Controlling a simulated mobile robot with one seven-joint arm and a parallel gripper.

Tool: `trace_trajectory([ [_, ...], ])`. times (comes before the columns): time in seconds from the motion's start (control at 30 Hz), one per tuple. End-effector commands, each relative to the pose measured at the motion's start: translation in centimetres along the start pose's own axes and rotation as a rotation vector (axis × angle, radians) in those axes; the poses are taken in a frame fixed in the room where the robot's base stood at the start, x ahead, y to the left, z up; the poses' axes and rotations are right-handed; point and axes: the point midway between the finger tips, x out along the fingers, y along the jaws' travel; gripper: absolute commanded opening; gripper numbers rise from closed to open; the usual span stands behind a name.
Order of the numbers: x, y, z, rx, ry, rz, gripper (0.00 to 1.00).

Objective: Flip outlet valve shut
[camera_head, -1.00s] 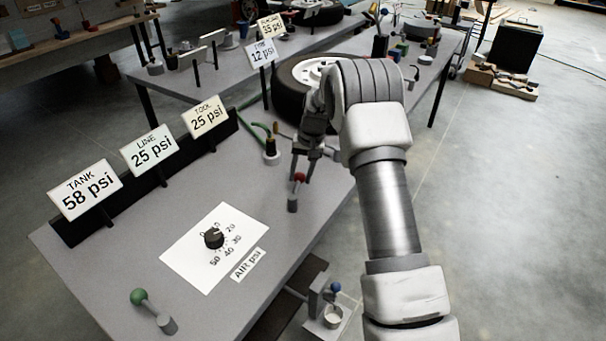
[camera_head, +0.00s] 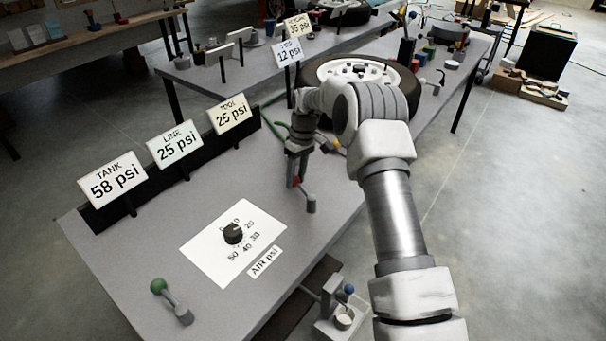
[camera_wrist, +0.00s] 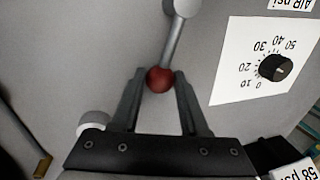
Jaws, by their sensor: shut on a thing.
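The valve lever with the red ball knob (camera_head: 297,181) stands near the right edge of the grey bench. Its grey base (camera_head: 311,205) is to the right of and nearer than the knob, so the lever leans left and away from the base. My gripper (camera_head: 295,183) reaches down from above and is shut on the red knob. In the wrist view the red knob (camera_wrist: 159,80) sits between both fingertips, and its rod runs up to a pale pivot (camera_wrist: 182,7). No label on this valve shows.
A green-knobbed lever (camera_head: 158,287) stands at the bench's front left. A dial (camera_head: 233,233) lies on a white card. Signs read TANK 58 (camera_head: 112,180), LINE 25 (camera_head: 174,145) and TOOL 25 psi (camera_head: 229,113). A tyre (camera_head: 398,83) lies behind my arm.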

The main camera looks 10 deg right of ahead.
Motion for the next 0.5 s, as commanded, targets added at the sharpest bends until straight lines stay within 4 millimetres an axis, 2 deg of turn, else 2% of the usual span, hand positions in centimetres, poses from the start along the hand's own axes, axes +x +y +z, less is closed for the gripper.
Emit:
trace_trajectory([
  [0.2, 0.1, -1.4, -0.4, -0.161, -0.028, 0.001, 0.0],
  [0.5, 0.3, -2.5, -0.3, -0.29, -0.054, 0.001, 0.0],
])
